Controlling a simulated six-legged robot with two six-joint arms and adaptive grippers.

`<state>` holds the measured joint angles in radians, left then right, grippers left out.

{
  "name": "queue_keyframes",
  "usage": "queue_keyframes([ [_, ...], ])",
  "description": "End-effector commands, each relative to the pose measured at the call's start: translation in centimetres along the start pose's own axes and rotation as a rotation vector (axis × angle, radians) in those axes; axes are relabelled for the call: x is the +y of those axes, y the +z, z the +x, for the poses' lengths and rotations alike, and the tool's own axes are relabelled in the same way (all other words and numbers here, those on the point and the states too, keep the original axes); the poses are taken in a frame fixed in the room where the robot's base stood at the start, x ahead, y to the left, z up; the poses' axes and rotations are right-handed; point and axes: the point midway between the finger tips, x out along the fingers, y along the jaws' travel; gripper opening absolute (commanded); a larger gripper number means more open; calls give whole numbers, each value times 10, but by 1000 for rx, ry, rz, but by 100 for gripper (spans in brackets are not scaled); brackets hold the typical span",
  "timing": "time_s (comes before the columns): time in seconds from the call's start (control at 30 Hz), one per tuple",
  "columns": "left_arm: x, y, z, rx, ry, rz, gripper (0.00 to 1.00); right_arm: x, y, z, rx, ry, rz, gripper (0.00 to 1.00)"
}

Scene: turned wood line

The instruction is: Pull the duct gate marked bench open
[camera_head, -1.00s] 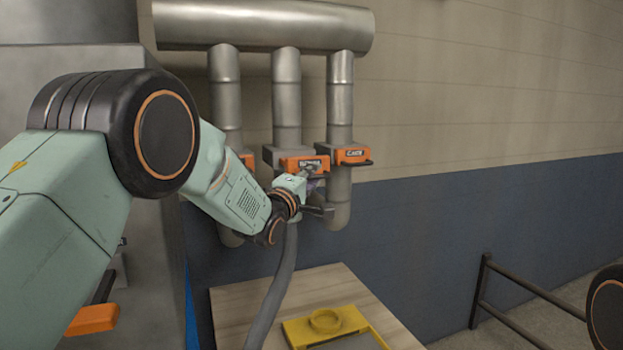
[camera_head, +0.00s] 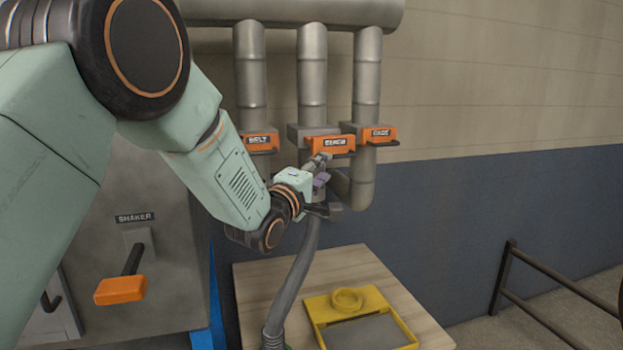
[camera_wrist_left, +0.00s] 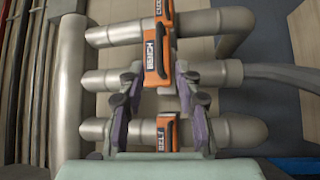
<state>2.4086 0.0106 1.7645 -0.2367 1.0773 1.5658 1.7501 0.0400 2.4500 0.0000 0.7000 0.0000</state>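The duct gate marked bench (camera_head: 330,144) is an orange block with a dark handle along its lower edge, on the middle of three grey pipes. In the left wrist view its orange face (camera_wrist_left: 157,48) lies between and just beyond the fingertips. My left gripper (camera_head: 322,170) is just below the bench gate in the head view. In the left wrist view my left gripper (camera_wrist_left: 157,75) has its fingers spread apart, with nothing clearly gripped. Whether a finger touches the handle cannot be told. My right gripper is not in view.
The belt gate (camera_head: 259,141) and another orange gate (camera_head: 377,134) flank the bench gate closely. A grey hose (camera_head: 292,290) hangs below. A wooden table (camera_head: 262,275) carries a yellow tray (camera_head: 318,313). An orange-handled shaker lever (camera_head: 121,289) is at left, a dark railing (camera_head: 503,278) at right.

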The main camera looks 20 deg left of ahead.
Motion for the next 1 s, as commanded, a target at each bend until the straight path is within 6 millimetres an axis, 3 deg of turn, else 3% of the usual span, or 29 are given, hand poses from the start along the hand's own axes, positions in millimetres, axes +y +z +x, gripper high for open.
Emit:
queue_keyframes([
  [0.3, 0, 0, -36, 0, -1, 0, 34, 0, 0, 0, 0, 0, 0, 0],
  [0.77, 0, 0, -41, -1, 1, 5, 34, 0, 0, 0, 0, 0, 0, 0],
  [0.93, -6, 0, -42, 0, -28, 158, 34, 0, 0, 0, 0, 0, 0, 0],
  [1.0, -20, -1, -47, -1, -81, 279, 34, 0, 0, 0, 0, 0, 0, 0],
])
